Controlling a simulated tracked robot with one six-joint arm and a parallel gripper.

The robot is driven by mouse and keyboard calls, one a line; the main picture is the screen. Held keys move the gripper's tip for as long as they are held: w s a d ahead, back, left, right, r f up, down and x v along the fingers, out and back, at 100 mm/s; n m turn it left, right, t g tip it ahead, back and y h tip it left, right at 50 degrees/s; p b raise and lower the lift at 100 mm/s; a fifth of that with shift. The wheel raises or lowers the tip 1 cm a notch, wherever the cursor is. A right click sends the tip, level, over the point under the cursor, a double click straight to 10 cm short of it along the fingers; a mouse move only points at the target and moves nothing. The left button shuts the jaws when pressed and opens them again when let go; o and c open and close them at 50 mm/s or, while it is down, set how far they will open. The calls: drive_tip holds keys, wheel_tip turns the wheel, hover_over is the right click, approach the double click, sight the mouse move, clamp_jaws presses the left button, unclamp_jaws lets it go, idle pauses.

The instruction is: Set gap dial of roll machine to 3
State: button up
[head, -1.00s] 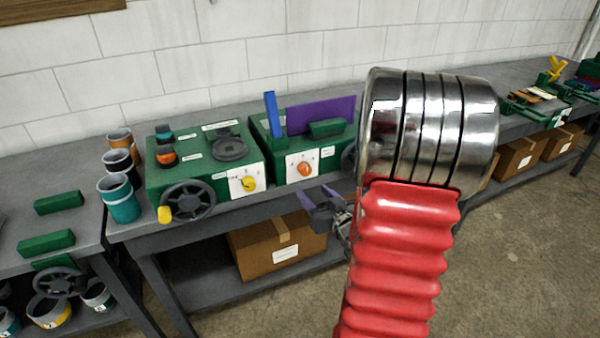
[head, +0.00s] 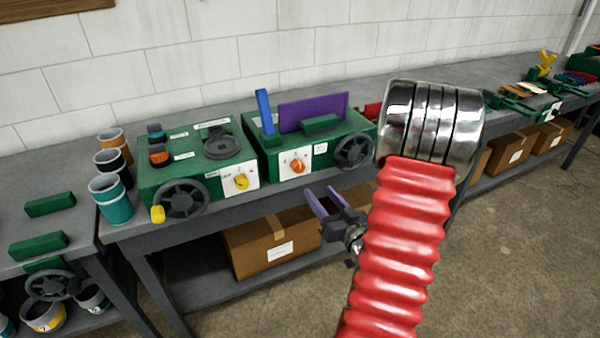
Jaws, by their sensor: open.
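Two green machines stand on the grey bench. The left machine (head: 150,190) has a yellow dial (head: 242,182) on a white plate and a dark handwheel (head: 181,199). The right machine (head: 270,151) has an orange dial (head: 297,166) on a white plate, a blue lever (head: 264,110), a purple plate (head: 312,112) and a handwheel (head: 353,151). Labels are too small to read, so I cannot tell which is the roll machine or the dial settings. My gripper (head: 319,190), with purple fingers, is open and empty, in front of the bench below the orange dial, apart from it.
Teal, black and orange-rimmed cups (head: 111,199) stand at the bench's left end. A cardboard box (head: 262,245) sits on the lower shelf behind my gripper. Another bench part with green tools (head: 515,103) lies at right. The floor at right is clear.

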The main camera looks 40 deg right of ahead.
sight(300, 169)
drive_tip(key=x, duration=1.2)
drive_tip(key=shift+w+d, duration=0.15)
drive_tip(key=shift+w, duration=0.2)
drive_tip(key=shift+c, duration=0.7)
drive_tip(key=c, duration=0.9)
